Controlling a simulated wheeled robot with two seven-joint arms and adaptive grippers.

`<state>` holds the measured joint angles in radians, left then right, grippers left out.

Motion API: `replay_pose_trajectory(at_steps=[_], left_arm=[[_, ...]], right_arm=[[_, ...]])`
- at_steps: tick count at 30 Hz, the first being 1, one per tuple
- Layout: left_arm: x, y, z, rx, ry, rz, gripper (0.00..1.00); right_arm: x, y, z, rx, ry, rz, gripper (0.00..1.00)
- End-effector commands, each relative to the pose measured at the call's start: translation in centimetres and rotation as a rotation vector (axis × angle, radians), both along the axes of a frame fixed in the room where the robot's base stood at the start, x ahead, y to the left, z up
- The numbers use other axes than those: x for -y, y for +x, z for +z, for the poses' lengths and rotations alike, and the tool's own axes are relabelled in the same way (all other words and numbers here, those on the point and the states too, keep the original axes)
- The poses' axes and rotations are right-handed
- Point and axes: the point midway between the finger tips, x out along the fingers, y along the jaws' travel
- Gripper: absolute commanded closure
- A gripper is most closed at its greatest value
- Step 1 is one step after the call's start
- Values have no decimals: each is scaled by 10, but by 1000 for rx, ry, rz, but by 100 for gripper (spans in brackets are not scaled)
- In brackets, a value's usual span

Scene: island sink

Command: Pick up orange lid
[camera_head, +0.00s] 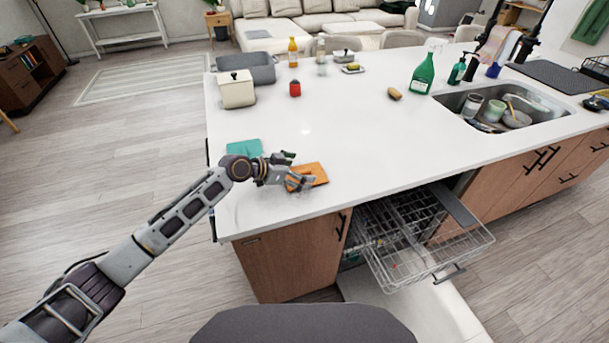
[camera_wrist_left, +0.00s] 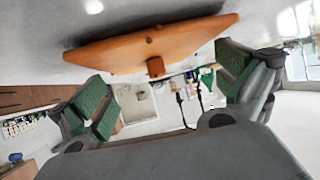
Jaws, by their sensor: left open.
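The orange lid (camera_head: 311,172) lies on the white counter near its front left edge. In the left wrist view the orange lid (camera_wrist_left: 150,42) spans the space above the fingers, with its small knob (camera_wrist_left: 155,67) facing the camera. My left gripper (camera_head: 292,172) is at the lid's left side, low over the counter. In the left wrist view its green-padded fingers (camera_wrist_left: 165,85) are spread apart, with the knob between their lines and nothing gripped. Whether a finger touches the lid I cannot tell. My right gripper is not in view.
A teal flat piece (camera_head: 244,148) lies just behind my left wrist. The dishwasher rack (camera_head: 415,240) is pulled out below the front edge. The counter's middle is clear.

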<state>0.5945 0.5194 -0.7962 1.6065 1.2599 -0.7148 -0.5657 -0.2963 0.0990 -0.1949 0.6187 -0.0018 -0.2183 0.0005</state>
Motion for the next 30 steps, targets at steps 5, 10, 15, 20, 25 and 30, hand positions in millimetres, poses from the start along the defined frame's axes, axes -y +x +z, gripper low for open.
replay_pose_trajectory(at_steps=[5,10,15,20,25,30], left_arm=[[2,1,-1,1,0,0,0],[2,1,-1,1,0,0,0],[2,1,-1,0,0,0,0],[2,1,-1,0,0,0,17],[2,1,-1,0,0,0,22],[2,1,-1,0,0,0,22]], right_arm=[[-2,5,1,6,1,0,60],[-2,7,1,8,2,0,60],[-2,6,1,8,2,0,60],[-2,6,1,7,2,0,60],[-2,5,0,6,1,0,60],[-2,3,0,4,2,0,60]])
